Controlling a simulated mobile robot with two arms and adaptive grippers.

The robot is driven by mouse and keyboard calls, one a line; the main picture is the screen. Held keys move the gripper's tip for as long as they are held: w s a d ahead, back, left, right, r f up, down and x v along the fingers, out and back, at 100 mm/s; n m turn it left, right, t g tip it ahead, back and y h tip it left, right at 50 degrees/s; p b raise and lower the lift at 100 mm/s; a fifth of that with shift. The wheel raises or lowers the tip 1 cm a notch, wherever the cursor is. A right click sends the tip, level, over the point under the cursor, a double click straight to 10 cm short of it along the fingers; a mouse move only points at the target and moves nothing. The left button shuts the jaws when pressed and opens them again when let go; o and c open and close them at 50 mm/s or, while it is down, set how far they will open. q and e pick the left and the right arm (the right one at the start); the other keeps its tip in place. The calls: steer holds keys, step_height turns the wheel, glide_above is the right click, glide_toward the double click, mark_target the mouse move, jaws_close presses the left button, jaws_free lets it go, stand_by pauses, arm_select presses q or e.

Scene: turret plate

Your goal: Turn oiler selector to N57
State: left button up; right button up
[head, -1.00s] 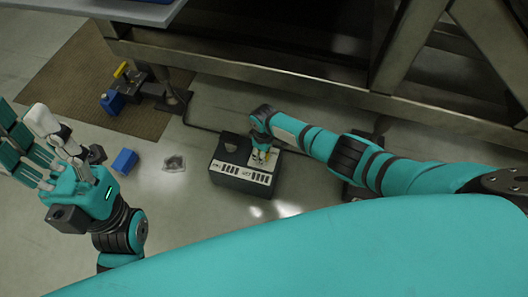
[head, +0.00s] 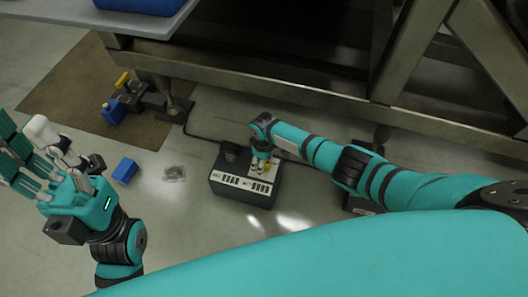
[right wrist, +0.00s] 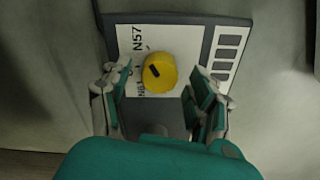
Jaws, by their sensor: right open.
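The oiler box (head: 240,202) is a dark box with a white printed label on top, on the floor in the head view. Its selector is a yellow round knob (right wrist: 160,72) with a short black mark, seen from above in the right wrist view. The N57 print (right wrist: 137,41) lies up and left of the knob; other print on that side is partly hidden. My right gripper (right wrist: 162,90) is open, one finger on each side of the knob, with visible gaps. It shows over the box in the head view (head: 262,162). My left gripper (head: 35,160) is open and empty, far left.
A blue block (head: 125,171) and a small grey piece (head: 174,174) lie on the floor left of the box. A brown mat (head: 75,95) carries a device with a blue part and yellow handle. A metal frame beam (head: 250,72) runs behind the box.

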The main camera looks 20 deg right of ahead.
step_height(320, 180, up, 11)
stand_by(0.4)
steer(key=shift+f, duration=0.1)
